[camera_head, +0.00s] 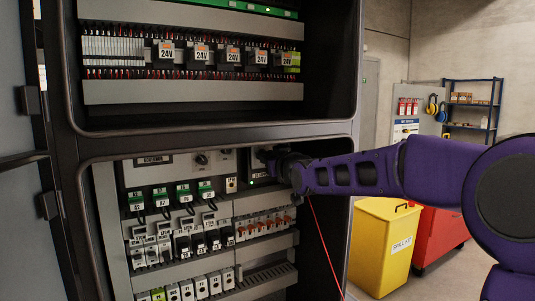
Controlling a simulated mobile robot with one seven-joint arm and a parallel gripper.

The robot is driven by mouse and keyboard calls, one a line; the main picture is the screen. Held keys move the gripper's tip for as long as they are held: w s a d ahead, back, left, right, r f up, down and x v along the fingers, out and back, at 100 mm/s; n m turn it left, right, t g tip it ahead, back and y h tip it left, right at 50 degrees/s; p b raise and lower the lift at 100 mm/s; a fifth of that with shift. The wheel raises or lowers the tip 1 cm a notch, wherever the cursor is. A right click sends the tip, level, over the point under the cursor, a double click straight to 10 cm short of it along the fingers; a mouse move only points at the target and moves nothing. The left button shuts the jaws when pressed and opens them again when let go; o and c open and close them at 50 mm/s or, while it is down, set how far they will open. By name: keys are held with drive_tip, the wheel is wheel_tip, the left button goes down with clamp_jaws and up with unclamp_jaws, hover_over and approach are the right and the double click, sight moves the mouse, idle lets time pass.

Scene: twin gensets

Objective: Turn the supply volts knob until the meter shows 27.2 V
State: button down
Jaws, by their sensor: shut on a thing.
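My purple arm reaches in from the right, and my gripper (268,157) is at the upper right of the lower cabinet bay, against the panel. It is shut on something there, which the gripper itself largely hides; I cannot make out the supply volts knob. A dark display (153,159) sits at the upper left of this panel, too small to read. Two small dark knobs (201,159) sit between the display and my gripper. A small label with illegible text shows just below my gripper. I cannot tell which display is the volts meter.
Rows of breakers and relays (180,243) fill the lower bay below my gripper. The cabinet's dark frame (210,131) runs close above my arm. A red wire (322,240) hangs below the arm. A yellow spill kit bin (384,245) stands right of the cabinet.

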drive_tip(key=m+p, duration=0.1)
drive_tip(key=m, duration=0.1)
drive_tip(key=m+p, duration=0.2)
drive_tip(key=m, duration=0.1)
drive_tip(key=shift+w+d+r+g, duration=0.1)
drive_tip(key=shift+r+g, duration=0.1)
drive_tip(key=shift+g, duration=0.2)
drive_tip(key=shift+m+g+p, duration=0.3)
drive_tip(key=shift+m+p, duration=0.4)
drive_tip(key=shift+m, duration=1.4)
drive_tip(key=shift+f+y, duration=0.1)
drive_tip(key=shift+y, duration=0.2)
drive_tip(key=c, duration=0.7)
unclamp_jaws()
